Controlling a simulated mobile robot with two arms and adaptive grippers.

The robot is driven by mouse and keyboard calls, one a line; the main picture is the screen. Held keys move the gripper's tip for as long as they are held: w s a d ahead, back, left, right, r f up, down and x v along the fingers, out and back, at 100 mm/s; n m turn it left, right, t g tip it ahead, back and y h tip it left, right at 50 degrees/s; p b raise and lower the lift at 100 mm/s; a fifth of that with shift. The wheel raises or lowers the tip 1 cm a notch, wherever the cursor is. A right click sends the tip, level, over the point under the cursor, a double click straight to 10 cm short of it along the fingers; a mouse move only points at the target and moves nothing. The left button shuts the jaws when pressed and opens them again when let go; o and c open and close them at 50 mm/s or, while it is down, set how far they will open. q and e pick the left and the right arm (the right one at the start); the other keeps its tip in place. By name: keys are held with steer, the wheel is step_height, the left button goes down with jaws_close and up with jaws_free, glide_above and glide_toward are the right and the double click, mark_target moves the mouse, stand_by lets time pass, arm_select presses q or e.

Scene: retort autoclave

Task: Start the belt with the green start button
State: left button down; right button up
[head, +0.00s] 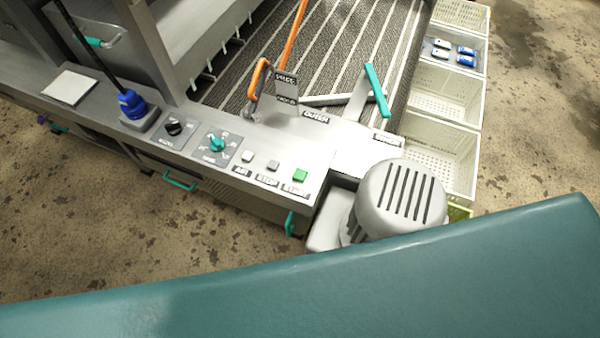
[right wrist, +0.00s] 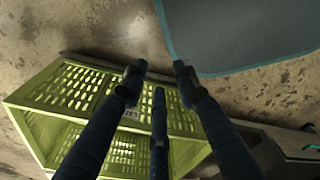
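The belt (head: 330,60) is a dark, striped surface behind the ledge. My right gripper (right wrist: 158,76) shows only in the right wrist view, with its dark fingers apart and nothing between them. A yellow-green crate lies beyond the fingers. No gripper shows in the head view, so none is near the button there.
A teal knob (head: 216,143), a black knob (head: 174,127) and a blue-based lever (head: 131,103) line the ledge. A grey motor housing (head: 402,198) stands right of the button. White crates (head: 445,143) stand beyond. The yellow-green crate (right wrist: 60,88) is near my right gripper.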

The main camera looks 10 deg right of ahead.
jaws_close()
stand_by(1.0)
